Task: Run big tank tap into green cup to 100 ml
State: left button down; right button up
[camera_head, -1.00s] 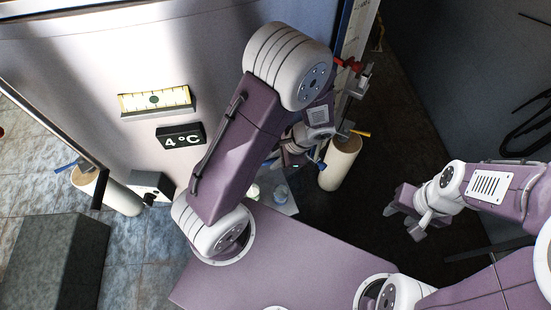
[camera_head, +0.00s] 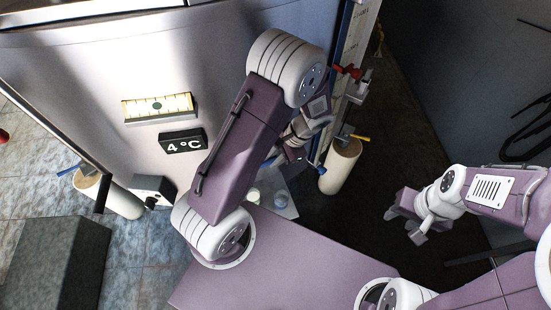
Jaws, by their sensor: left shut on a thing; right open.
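My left gripper (camera_head: 294,156) is low by the tank's front, partly behind my own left arm. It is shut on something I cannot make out. A small blue part (camera_head: 319,168) shows just right of it; whether it belongs to the tap is unclear. Two small pale vessels, one (camera_head: 253,196) left of the other (camera_head: 281,201), stand below the gripper. I cannot tell whether either is the green cup. My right gripper (camera_head: 403,219) is open and empty, well right.
The vessels are on a light grey surface (camera_head: 291,213). A red-handled fitting (camera_head: 348,71) sits by the tank's scale. A dark grey block (camera_head: 50,262) stands lower left.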

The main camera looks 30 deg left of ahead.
pick_arm(q)
jog(key=c, duration=1.3)
grip_release()
jog(key=shift+c, duration=0.2)
jog(key=shift+o, duration=0.2)
jog(key=shift+s+a, duration=0.1)
jog(key=shift+a, duration=0.05)
jog(key=shift+r, duration=0.1)
jog(key=v, duration=0.9)
jog(key=shift+b, duration=0.35)
